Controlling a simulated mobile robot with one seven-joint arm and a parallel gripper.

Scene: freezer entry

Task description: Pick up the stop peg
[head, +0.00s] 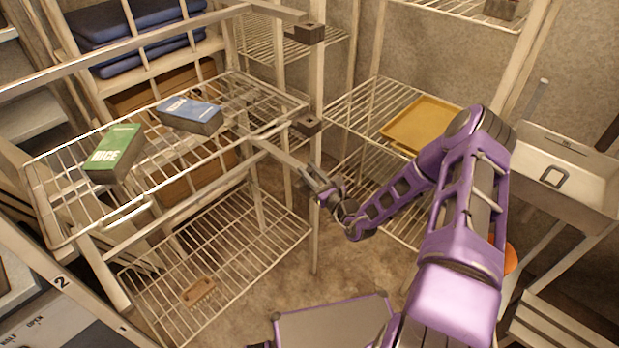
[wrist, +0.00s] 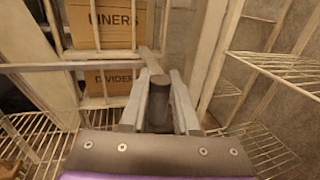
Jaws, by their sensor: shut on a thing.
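The stop peg (wrist: 157,95) is a dark grey upright cylinder in the wrist view. It stands between the two fingers of my gripper (wrist: 160,108), which is shut on it. In the head view my gripper (head: 323,188) is at the middle, in front of the rack's upright post. A pale bar (head: 278,152) runs from the left rack's upper shelf toward the gripper. The bar's end lies at or just behind the peg; I cannot tell whether they touch. The peg's lower end is hidden by the gripper, and in the head view the peg is hard to make out.
The left wire rack (head: 160,215) holds a green RICE box (head: 114,148), a blue box (head: 190,113) and a brush (head: 199,291). A yellow tray (head: 420,122) lies on the right rack. A metal basin (head: 570,175) stands far right. LINERS (wrist: 108,25) and DIVIDERS boxes are behind.

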